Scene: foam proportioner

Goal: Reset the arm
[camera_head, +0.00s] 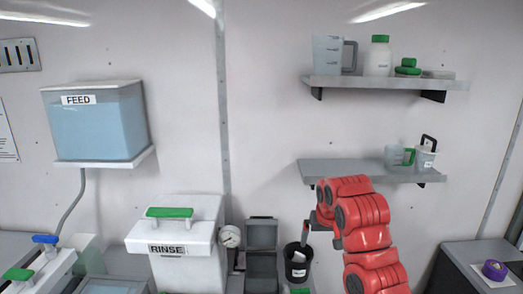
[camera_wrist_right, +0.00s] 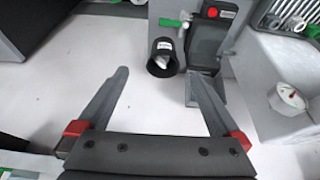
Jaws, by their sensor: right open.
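My right arm is red and reaches up from the lower right in the head view. Its gripper (camera_head: 307,230) hangs just above a black cup (camera_head: 298,268), below the lower wall shelf. In the right wrist view the two grey fingers of this gripper (camera_wrist_right: 158,75) are spread apart with nothing between them. The black cup (camera_wrist_right: 161,62) shows there beyond the fingertips, with something white inside. Whether the fingers touch the cup is hard to tell, but they look clear of it. My left gripper is not in view.
A white RINSE box (camera_head: 178,262) with a green handle stands left of a gauge (camera_head: 229,237). A blue FEED tank (camera_head: 96,125) is on the wall. The lower shelf (camera_head: 350,172) holds cups close above my arm. A purple tape roll (camera_head: 495,270) lies at right.

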